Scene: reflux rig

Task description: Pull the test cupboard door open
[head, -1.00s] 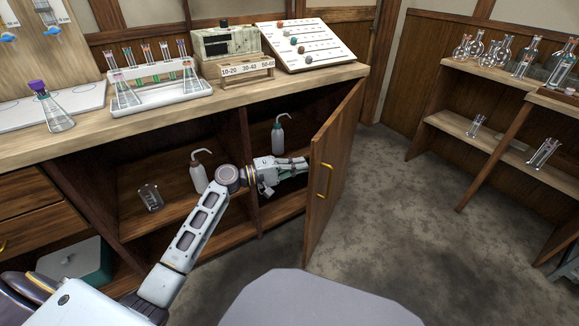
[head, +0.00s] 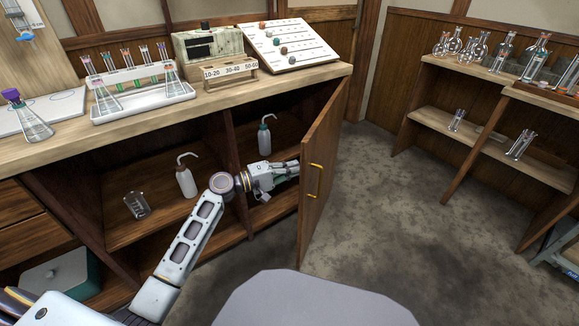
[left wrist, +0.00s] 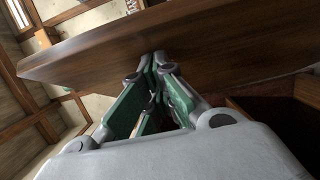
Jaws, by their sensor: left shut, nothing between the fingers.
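The test cupboard door (head: 325,165) is a brown wooden panel with a yellow handle (head: 315,181) on its outer face. It stands swung well open at the right end of the bench. My left gripper (head: 297,170) is shut and empty, with its fingertips close to the door's inner face. The handle is on the far side of the door from the gripper. My right gripper is not in view.
The open cupboard holds two wash bottles (head: 186,178) (head: 264,138) and a beaker (head: 137,205). The bench top (head: 150,125) carries a flask, a tube rack and a sloped board. The floor (head: 400,220) right of the door is clear. Shelves with glassware (head: 440,115) stand at the right.

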